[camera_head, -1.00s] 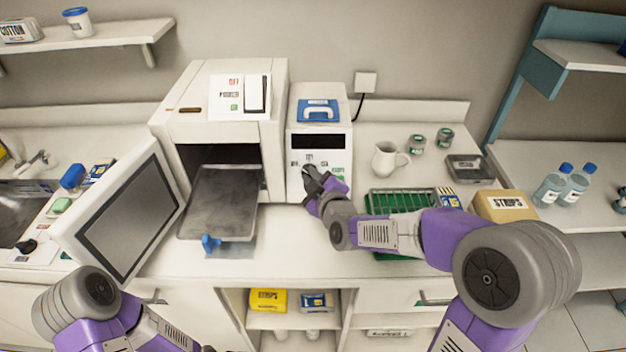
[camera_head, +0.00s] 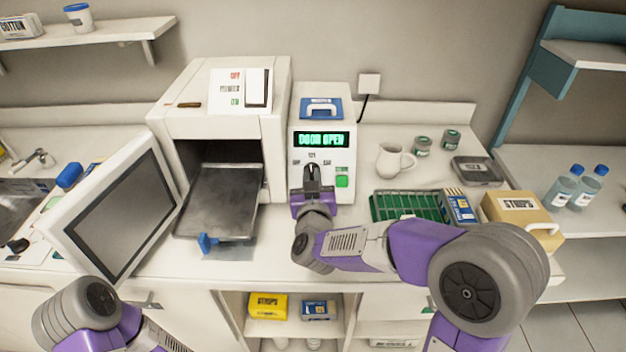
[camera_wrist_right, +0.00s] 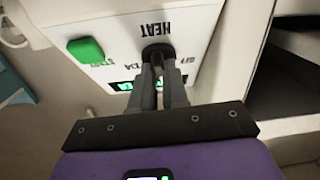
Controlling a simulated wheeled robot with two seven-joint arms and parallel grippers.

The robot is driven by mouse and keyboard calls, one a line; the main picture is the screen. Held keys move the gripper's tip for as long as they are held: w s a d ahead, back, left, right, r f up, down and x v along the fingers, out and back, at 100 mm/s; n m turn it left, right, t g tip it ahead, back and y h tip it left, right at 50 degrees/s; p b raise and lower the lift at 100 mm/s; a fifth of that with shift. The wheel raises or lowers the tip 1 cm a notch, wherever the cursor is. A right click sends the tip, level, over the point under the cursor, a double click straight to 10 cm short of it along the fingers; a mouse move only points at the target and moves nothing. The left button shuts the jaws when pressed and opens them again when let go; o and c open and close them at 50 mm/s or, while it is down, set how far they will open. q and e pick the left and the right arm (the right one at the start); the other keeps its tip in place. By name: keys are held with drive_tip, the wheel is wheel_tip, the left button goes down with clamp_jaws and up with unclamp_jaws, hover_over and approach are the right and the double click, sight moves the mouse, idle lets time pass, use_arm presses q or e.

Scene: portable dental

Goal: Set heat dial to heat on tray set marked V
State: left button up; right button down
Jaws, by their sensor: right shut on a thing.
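The white control unit (camera_head: 343,100) stands right of the open chamber (camera_head: 220,100). Its display (camera_head: 321,139) is lit green and reads "DOOR OPEN". The dark heat dial (camera_wrist_right: 157,52) sits on its front panel below the display. My right gripper (camera_head: 312,177) is shut on the dial; in the right wrist view its fingers (camera_wrist_right: 158,76) meet around the knob. The "HEAT" label shows upside down beside the dial. The grey tray (camera_head: 225,197) sticks out of the chamber and looks empty. No V mark is readable. My left gripper is out of view.
The chamber door (camera_head: 128,217) hangs open at left. A green button (camera_head: 342,181) is close right of my right gripper.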

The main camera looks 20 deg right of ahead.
drive_tip(key=shift+m+h, duration=0.3)
drive_tip(key=shift+m, duration=0.4)
drive_tip(key=c, duration=1.1)
unclamp_jaws()
drive_tip(key=shift+w, duration=0.1)
drive_tip(key=shift+c, duration=0.2)
drive_tip(key=p+v, duration=0.1)
drive_tip(key=v, duration=0.6)
drive_tip(key=shift+s+p, duration=0.3)
drive_tip(key=shift+a, duration=0.1)
